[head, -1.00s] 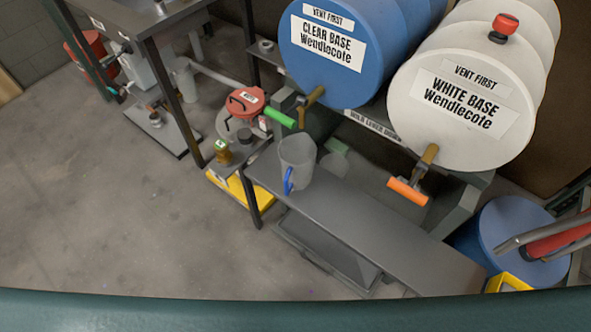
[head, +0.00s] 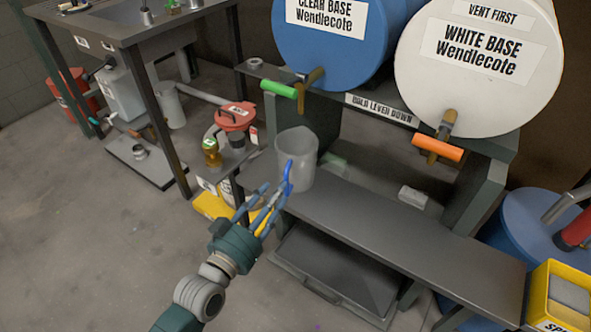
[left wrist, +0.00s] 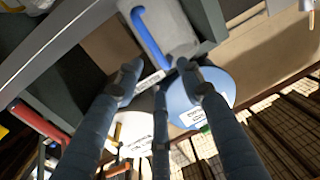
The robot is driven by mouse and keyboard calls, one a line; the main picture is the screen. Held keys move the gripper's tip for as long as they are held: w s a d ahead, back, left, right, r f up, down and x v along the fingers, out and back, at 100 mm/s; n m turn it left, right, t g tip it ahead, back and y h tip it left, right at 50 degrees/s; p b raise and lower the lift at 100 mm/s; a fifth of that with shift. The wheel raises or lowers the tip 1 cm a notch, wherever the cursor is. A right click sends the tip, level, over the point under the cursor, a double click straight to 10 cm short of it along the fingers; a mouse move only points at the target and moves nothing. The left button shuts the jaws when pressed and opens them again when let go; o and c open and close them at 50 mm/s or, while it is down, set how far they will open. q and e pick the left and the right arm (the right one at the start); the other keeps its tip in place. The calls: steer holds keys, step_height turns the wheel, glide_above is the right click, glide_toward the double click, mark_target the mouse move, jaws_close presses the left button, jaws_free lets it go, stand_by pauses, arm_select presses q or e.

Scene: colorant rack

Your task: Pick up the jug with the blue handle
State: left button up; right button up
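The jug (head: 297,148) is a grey, see-through vessel with a blue handle (head: 289,176). It stands upright on the dark shelf below the drums, with the handle facing my side. My left gripper (head: 272,196) is in front of the jug, its blue-grey fingers reaching up close to the handle. In the left wrist view the fingers (left wrist: 160,78) are spread open, and the blue handle (left wrist: 151,40) lies just beyond their tips, with the jug (left wrist: 173,25) behind it. Whether a finger touches the handle I cannot tell. My right gripper is not in view.
A blue drum (head: 340,50) with a green tap lever (head: 279,89) and a white drum (head: 475,95) with an orange lever (head: 437,148) overhang the shelf (head: 400,235). A red-lidded container (head: 236,116) stands left of the jug. A yellow bin (head: 560,297) is at lower right.

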mark_target(287, 181)
arm_select(q)
steer(key=shift+x, duration=1.2)
steer(key=shift+f+b+x, duration=0.2)
steer(key=shift+b+x, duration=0.1)
steer(key=shift+x, duration=0.85)
steer(key=shift+f+b+x, duration=0.15)
steer(key=shift+b+x, duration=0.1)
steer(key=shift+x, duration=0.95)
jaws_close()
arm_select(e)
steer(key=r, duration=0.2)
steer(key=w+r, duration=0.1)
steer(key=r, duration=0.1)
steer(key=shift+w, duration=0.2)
